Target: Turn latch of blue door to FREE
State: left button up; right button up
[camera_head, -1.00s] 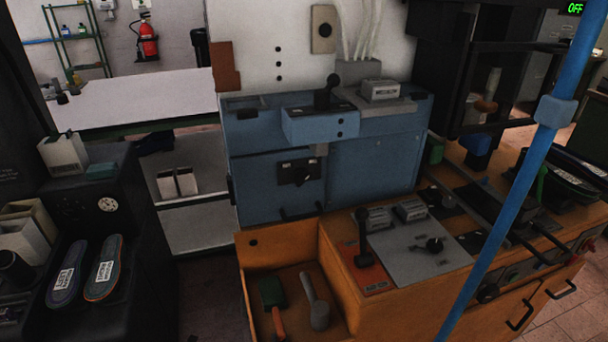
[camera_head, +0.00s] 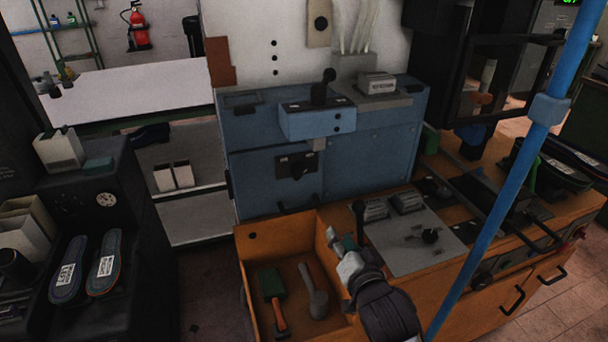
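The blue door (camera_head: 258,187) is on the front of the blue cabinet in the middle and looks closed. Its latch (camera_head: 296,167) is a dark plate with a black knob near the door's top right. The plate's small lettering is unreadable, so I cannot tell the latch's setting. My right gripper (camera_head: 343,240) comes in from the bottom right over the orange bench, beside a black lever. It is below and right of the latch, well apart from it. Its fingers are small in view, and I cannot tell if they are open. My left gripper is not in view.
An open orange bin (camera_head: 252,236) below holds a green-headed brush (camera_head: 272,284) and a grey mallet (camera_head: 316,295). A grey panel (camera_head: 405,245) with levers is at right. A blue pole (camera_head: 512,168) crosses the right side. The space before the blue door looks clear.

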aim_at(303, 174)
jog(key=w+a+r+t+y, duration=0.2)
jog(key=w+a+r, duration=0.2)
jog(key=r, duration=0.1)
jog(key=p+x, duration=0.1)
jog(key=x, duration=1.1)
jog(key=shift+w, duration=0.4)
grip_shut()
